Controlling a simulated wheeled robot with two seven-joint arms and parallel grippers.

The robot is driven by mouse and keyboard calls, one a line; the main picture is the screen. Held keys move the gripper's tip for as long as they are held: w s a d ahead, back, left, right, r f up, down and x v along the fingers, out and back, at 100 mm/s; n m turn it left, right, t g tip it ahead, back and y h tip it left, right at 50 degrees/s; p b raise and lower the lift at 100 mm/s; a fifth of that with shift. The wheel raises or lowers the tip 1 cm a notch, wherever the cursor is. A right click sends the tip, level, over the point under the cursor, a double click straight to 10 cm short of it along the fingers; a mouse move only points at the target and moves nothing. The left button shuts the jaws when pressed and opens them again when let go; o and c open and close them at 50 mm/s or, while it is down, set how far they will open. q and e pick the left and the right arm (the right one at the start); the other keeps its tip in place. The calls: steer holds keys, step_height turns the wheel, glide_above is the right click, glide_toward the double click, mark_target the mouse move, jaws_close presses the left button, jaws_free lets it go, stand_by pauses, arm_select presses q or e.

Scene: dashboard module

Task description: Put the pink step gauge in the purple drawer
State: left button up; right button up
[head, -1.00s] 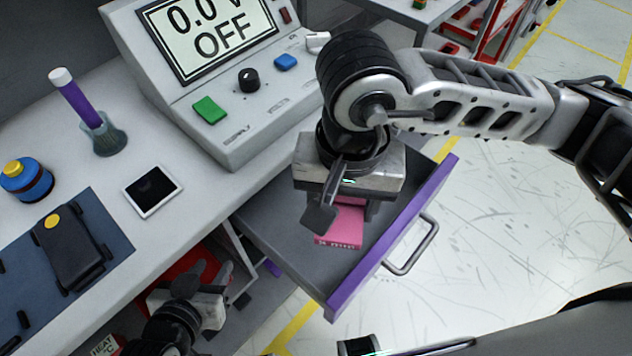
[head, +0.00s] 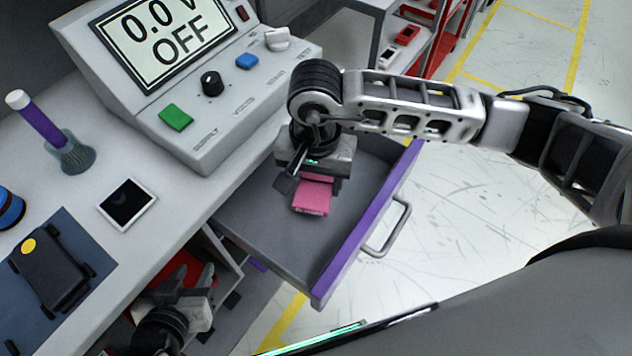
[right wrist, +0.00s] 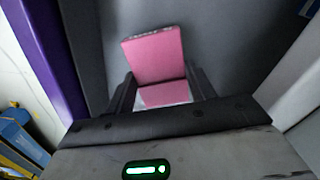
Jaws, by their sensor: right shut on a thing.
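The pink step gauge (head: 312,196) is over the inside of the open purple drawer (head: 362,232), which is grey inside with a purple front and a metal handle. My right gripper (head: 308,178) is shut on the gauge, inside the drawer's outline. In the right wrist view the gauge (right wrist: 155,58) sits between the two fingers, with the drawer floor behind it. I cannot tell whether the gauge touches the floor. My left gripper (head: 190,290) is low beside the bench's front edge, away from the drawer, its fingers apart and empty.
A power supply (head: 185,100) with a display reading 0.0 V OFF stands on the bench behind the drawer. A tablet-like plate (head: 127,204), a purple tube in a holder (head: 75,152) and a dark device (head: 55,265) lie to the left. The drawer floor around the gauge is clear.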

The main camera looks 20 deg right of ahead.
mark_target(316, 189)
steer(key=shift+w+d+f, duration=0.2)
steer(key=shift+w+f, duration=0.2)
steer(key=shift+f, duration=0.15)
steer(key=shift+w+f, duration=0.1)
steer(key=shift+f, duration=1.65)
steer(key=o, duration=1)
step_height(316, 189, up, 12)
steer(key=shift+r, duration=0.15)
